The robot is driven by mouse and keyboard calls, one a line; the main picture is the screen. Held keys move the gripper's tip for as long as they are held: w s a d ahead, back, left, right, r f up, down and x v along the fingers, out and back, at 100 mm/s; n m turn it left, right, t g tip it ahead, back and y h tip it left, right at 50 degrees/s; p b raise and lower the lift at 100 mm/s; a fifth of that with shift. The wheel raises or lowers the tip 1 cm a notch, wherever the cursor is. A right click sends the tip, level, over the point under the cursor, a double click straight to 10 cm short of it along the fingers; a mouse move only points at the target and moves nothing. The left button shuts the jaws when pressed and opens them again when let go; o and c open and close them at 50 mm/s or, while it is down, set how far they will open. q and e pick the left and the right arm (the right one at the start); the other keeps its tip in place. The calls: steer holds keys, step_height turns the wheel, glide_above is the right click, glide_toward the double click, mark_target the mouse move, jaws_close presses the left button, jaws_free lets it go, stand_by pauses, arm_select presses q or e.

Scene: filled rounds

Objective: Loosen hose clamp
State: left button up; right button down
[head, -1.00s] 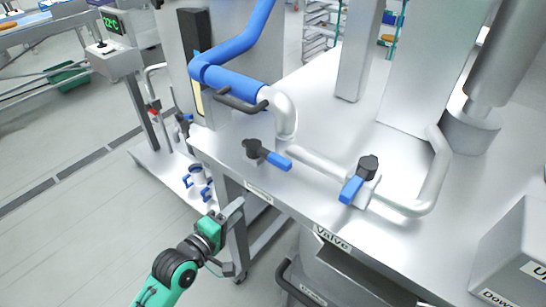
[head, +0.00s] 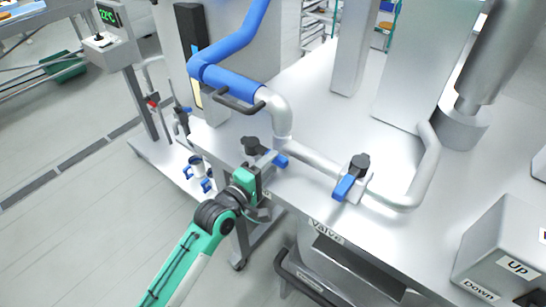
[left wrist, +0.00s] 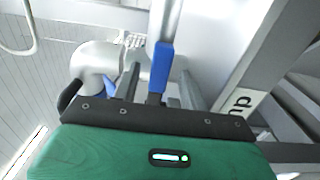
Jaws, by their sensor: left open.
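A black knob (head: 251,146) with a blue lever (head: 280,160) sits at the pipe joint near the table's front edge; I take it as the hose clamp, though no label confirms it. My left gripper (head: 265,162) is at this lever, open, and partly covers it. In the left wrist view, the blue lever (left wrist: 161,66) stands between the two dark fingers of the left gripper (left wrist: 159,78). I cannot tell whether either finger touches it. A blue hose (head: 230,80) joins the silver pipe (head: 279,124) above. My right gripper is not in view.
A second black knob with a blue lever (head: 344,187) is on the pipe to the right. A table label reads "Valve" (head: 326,232). A grey box (head: 500,245) stands at the right.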

arm_select(q)
steer(key=shift+x, duration=0.9)
jaws_close()
